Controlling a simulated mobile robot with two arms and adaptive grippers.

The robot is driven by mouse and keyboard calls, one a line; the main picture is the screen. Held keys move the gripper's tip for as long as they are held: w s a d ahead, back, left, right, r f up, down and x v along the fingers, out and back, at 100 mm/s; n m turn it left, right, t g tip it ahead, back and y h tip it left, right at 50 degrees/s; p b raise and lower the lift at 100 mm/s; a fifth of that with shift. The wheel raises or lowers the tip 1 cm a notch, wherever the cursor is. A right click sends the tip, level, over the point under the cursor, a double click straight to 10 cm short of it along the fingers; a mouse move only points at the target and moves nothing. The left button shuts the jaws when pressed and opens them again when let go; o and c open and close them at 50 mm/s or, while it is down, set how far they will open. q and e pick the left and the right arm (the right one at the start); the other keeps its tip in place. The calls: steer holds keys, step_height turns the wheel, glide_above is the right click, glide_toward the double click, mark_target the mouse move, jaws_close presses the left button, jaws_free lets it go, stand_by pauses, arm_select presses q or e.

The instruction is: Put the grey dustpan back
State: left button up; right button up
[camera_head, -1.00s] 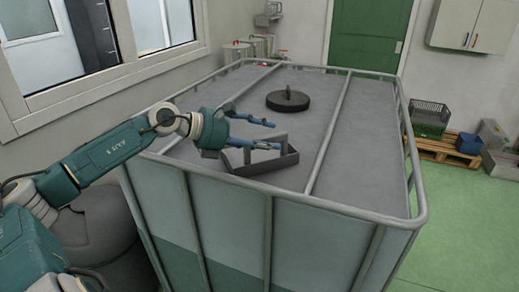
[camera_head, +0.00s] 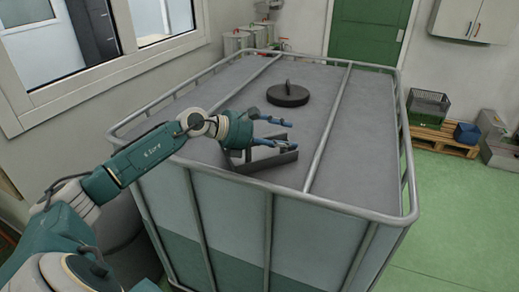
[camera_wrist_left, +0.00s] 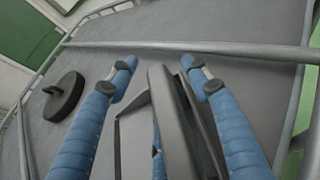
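The grey dustpan (camera_head: 262,163) lies on the flat grey top of the big caged tank (camera_head: 350,140), near its front edge in the head view. My left gripper (camera_head: 291,135) is over it, with its blue fingers spread apart and pointing right. In the left wrist view my left gripper (camera_wrist_left: 160,74) has a fingertip on either side of a raised grey part of the dustpan (camera_wrist_left: 178,108). A gap shows between that part and the left finger; contact at the right finger is unclear. The gripper covers part of the dustpan in the head view. My right gripper is not in view.
A round dark lid (camera_head: 287,95) with a knob sits on the tank top behind the dustpan. A metal tube rail (camera_head: 330,207) runs around the top, and bars cross it. A window (camera_head: 150,20) is close on the left. Green floor (camera_head: 460,200) is clear on the right.

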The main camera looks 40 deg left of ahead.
arm_select(q)
jaws_close()
steer(key=shift+r, duration=0.15)
